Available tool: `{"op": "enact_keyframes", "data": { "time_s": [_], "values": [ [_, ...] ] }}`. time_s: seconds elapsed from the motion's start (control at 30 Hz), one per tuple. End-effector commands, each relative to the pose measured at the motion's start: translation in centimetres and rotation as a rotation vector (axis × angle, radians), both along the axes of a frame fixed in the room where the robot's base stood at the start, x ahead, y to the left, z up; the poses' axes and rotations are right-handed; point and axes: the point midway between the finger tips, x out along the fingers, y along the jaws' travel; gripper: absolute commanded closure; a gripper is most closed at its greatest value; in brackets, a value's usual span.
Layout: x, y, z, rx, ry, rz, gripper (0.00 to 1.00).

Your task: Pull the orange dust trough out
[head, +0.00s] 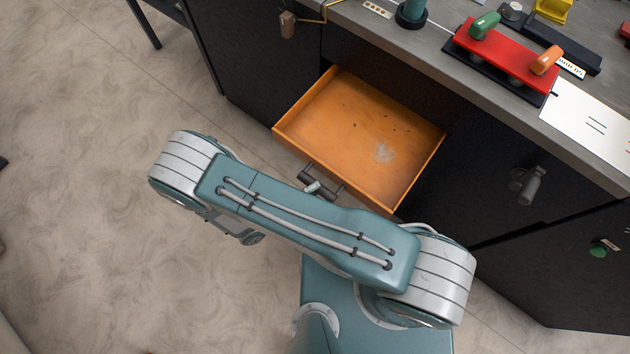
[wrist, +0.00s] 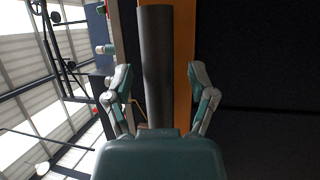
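The orange dust trough (head: 350,125) is slid out from the dark cabinet under the worktop in the head view. Its open inside shows some grey dust and small dark specks. A dark handle (head: 318,186) is on its front, partly covered by my arm. In the wrist view the handle is a dark upright bar (wrist: 156,65), with the trough's orange front (wrist: 182,60) behind it. My gripper (wrist: 159,76) has its fingers spread, one on each side of the bar, with gaps on both sides. In the head view my gripper's fingers are hidden by the arm.
The worktop above carries a red block (head: 505,55) with a green and an orange grip, and a white sheet (head: 590,120). A grey knob (head: 526,185) sticks out of the cabinet front at right. The floor (head: 90,200) at left is clear.

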Motion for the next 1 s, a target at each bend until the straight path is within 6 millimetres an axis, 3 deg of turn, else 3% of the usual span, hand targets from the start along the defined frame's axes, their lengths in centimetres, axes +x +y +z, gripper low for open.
{"op": "enact_keyframes", "data": {
  "time_s": [0.23, 0.7, 1.0],
  "values": [
    [-0.4, 0.7, -0.1, 0.001, -0.001, 0.002, 0.28],
    [-5.0, 8.3, -1.9, 0.0, 0.0, 0.004, 0.28],
    [-6.1, 10.3, -2.3, -0.001, 0.001, 0.0, 0.28]
  ]
}}
